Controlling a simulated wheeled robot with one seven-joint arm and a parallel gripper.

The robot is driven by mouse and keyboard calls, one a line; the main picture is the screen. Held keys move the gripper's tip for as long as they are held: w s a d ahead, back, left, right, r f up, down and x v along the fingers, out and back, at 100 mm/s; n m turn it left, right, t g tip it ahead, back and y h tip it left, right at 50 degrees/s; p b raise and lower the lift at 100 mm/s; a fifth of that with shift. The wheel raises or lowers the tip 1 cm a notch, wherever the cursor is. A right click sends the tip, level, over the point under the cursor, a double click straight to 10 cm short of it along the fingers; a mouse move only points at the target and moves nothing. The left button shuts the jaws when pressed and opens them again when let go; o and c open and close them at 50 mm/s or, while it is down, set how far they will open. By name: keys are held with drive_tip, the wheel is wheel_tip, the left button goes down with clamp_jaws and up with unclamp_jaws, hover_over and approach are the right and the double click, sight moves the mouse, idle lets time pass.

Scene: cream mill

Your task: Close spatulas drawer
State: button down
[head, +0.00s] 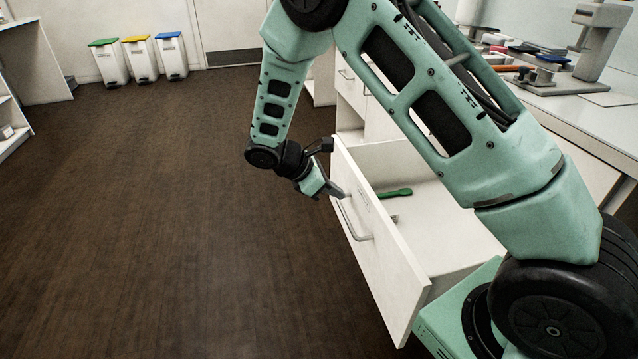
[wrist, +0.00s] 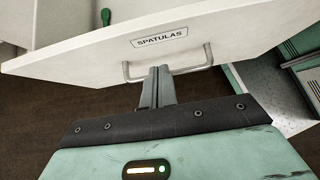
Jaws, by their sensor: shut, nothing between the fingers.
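The spatulas drawer (head: 385,250) is a white drawer standing open, pulled out from the white cabinet. Its front carries a label reading SPATULAS, seen in the wrist view (wrist: 150,55), and a metal bar handle (head: 352,222). A green spatula (head: 396,193) lies inside the drawer. My gripper (head: 342,194) is at the outer face of the drawer front, near the far end of the handle. In the wrist view my gripper (wrist: 159,72) has its fingers together and empty, just below the label by the handle (wrist: 190,68). I cannot tell whether the fingertips touch the front.
A white counter (head: 590,115) with several tools and a stand runs above the drawers on the right. Three bins with green, yellow and blue lids (head: 139,57) stand at the back wall. White shelving (head: 25,75) is at the left. The brown floor (head: 170,230) between is clear.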

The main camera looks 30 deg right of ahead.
sight(363, 194)
drive_tip(key=shift+s+d+f, duration=0.1)
drive_tip(key=shift+s+d, duration=0.1)
drive_tip(key=shift+d, duration=0.5)
drive_tip(key=shift+s+d, duration=0.2)
drive_tip(key=shift+d, duration=0.5)
drive_tip(key=shift+s+d+f, duration=0.1)
drive_tip(key=shift+s+d, duration=0.1)
drive_tip(key=shift+d, duration=0.5)
drive_tip(key=shift+d+r, duration=0.1)
drive_tip(key=shift+s+d, duration=0.1)
drive_tip(key=shift+d, duration=0.15)
drive_tip(key=s+d+p, duration=0.1)
drive_tip(key=s+d, duration=0.2)
drive_tip(key=d, duration=0.8)
drive_tip(key=s+d+p, duration=0.1)
drive_tip(key=s+d, duration=0.2)
drive_tip(key=d, duration=0.9)
drive_tip(key=s+d+p, duration=0.1)
drive_tip(key=s+d, duration=0.3)
drive_tip(key=d, duration=0.8)
